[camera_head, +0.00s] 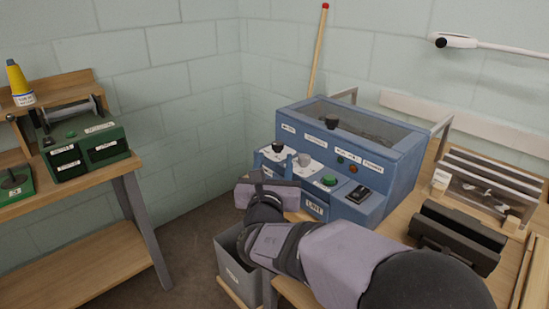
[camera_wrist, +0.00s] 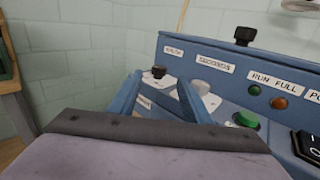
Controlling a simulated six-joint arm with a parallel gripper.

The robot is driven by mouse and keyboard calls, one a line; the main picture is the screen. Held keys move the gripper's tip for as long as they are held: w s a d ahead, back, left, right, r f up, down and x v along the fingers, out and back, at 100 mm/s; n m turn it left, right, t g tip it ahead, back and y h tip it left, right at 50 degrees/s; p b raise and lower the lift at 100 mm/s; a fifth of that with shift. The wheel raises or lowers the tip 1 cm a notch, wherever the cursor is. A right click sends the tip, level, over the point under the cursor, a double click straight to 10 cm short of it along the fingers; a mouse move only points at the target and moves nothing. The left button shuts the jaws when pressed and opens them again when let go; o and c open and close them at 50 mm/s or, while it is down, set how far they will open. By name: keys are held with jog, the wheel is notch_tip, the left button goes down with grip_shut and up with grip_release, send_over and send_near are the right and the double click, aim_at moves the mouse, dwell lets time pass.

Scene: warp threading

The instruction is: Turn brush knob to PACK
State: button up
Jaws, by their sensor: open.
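The blue machine (camera_head: 345,150) carries a black knob (camera_head: 277,146) and a grey knob (camera_head: 303,159), each on a white dial plate. Another black knob (camera_head: 332,121) stands on its top edge. Their small labels are too blurred for me to tell which is the brush knob, and no PACK mark is readable. In the wrist view my gripper (camera_wrist: 160,84) is open, with one finger on each side in the picture of the black knob (camera_wrist: 159,71). The grey knob (camera_wrist: 201,87) is just right of the right finger. I cannot tell whether the fingers touch anything.
A green button (camera_head: 329,180) and a black rocker switch (camera_head: 358,194) sit right of the knobs. A grey bin (camera_head: 232,265) stands below my arm. A black case (camera_head: 458,238) and a rack (camera_head: 490,185) are on the right. A green machine (camera_head: 85,150) is on the left bench.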

aim_at(275, 147)
jog(key=shift+w+a+f+m+g+h+p, duration=0.1)
jog(key=shift+w+m+g+h+p, duration=0.2)
jog(key=shift+w+m+h+p, duration=1.3)
jog(key=shift+w+d+f+n+g+h+p, duration=0.25)
jog(key=shift+w+h+p, duration=0.6)
jog(key=shift+p, duration=1.9)
jog(key=shift+w+a+r+m+g+h+p, duration=0.1)
jog(key=shift+w+a+m+g+h+p, duration=0.2)
jog(key=shift+w+m+h+p, duration=1.05)
jog(key=shift+w+n+y+p, duration=0.2)
jog(key=shift+n+y+p, duration=0.3)
jog(key=shift+p, duration=0.25)
jog(key=c, duration=1)
